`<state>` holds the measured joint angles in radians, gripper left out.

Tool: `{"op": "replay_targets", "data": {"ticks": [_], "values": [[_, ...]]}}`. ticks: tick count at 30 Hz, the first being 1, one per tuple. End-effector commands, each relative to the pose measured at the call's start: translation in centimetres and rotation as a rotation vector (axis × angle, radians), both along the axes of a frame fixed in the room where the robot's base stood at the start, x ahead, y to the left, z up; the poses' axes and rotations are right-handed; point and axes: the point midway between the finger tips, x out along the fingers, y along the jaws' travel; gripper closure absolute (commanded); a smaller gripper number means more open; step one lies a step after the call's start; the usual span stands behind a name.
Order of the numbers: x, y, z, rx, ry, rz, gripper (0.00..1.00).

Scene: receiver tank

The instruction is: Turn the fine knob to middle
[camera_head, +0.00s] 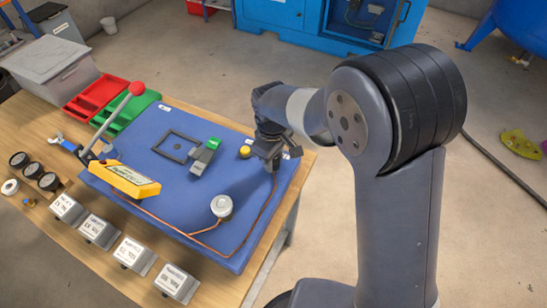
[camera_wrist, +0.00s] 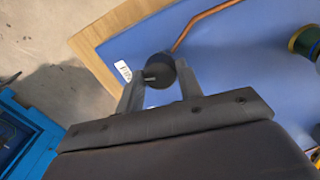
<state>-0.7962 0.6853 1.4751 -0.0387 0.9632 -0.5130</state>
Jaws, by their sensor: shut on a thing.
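A round black knob (camera_wrist: 162,66) with a small dark stub on its face sits near the edge of the blue panel (camera_wrist: 235,60), at the end of a copper pipe (camera_wrist: 195,28). I take it to be the fine knob. My gripper (camera_wrist: 160,82) is shut on it, with one finger on each side in the wrist view. In the head view my gripper (camera_head: 272,160) points down at the right part of the blue panel and hides the knob. Any scale or middle mark around the knob cannot be made out.
On the panel stand a green-topped block (camera_head: 205,155), a yellow button (camera_head: 245,152), a round grey gauge (camera_head: 221,206) and a yellow pump (camera_head: 125,178) with a red-tipped lever. Several labelled white boxes (camera_head: 132,253) line the wooden bench's front.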

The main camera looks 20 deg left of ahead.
Motion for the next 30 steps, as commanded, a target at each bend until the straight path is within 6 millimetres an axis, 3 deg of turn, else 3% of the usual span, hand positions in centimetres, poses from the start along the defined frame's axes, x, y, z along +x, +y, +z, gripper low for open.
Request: {"op": "replay_targets", "data": {"ticks": [15,30], "values": [[0.12,0.00,0.10,0.002,-0.002,0.308,0.88],[0.13,0.02,0.12,0.003,-0.003,0.352,0.88]]}}
